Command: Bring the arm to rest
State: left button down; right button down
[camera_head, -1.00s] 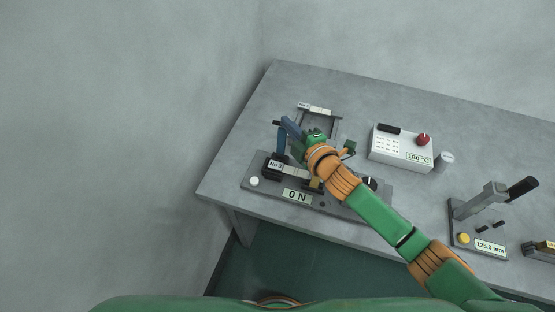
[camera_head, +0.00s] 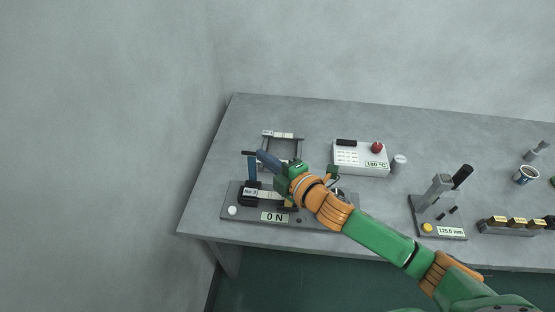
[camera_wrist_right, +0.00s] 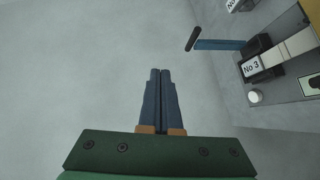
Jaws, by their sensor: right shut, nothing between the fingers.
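My right arm, green and orange, reaches in from the lower right of the head view. My right gripper (camera_head: 268,161) is above the left part of the press-like device (camera_head: 310,215) with the "0 N" display. In the right wrist view the blue fingers of the gripper (camera_wrist_right: 160,75) are together with nothing between them. They point at plain grey. The device's blue lever (camera_wrist_right: 220,44) and its "No 3" block (camera_wrist_right: 256,66) are to the right of the fingers, apart from them. My left gripper is not in view.
A white control box (camera_head: 360,158) with a red knob and "180 °C" stands behind. A "125.0 mm" gauge (camera_head: 438,210), a block rack (camera_head: 515,226) and a cup (camera_head: 526,175) are on the right. A grey frame (camera_head: 298,150) stands behind the gripper. Walls close the left and back.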

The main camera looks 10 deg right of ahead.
jog(key=s+d+f+m+g+h, duration=0.2)
jog(key=s+d+f+m+g, duration=0.25)
jog(key=s, duration=0.45)
jog(key=s+d+f+m+g+h, duration=0.25)
jog(key=s+f+m, duration=0.25)
jog(key=s+m, duration=0.3)
jog(key=s+d+f+m+g+h, duration=0.3)
jog(key=s+d+f+m, duration=0.15)
jog(key=s+m, duration=0.35)
notch_tip(320, 180, down, 17)
jog(key=s+n+g, duration=0.2)
jog(key=s+d+f, duration=0.2)
jog(key=s+f, duration=0.8)
jog(key=s, duration=0.2)
jog(key=shift+s+f+g, duration=0.25)
jog(key=shift+g, duration=0.15)
jog(key=shift+f, duration=0.1)
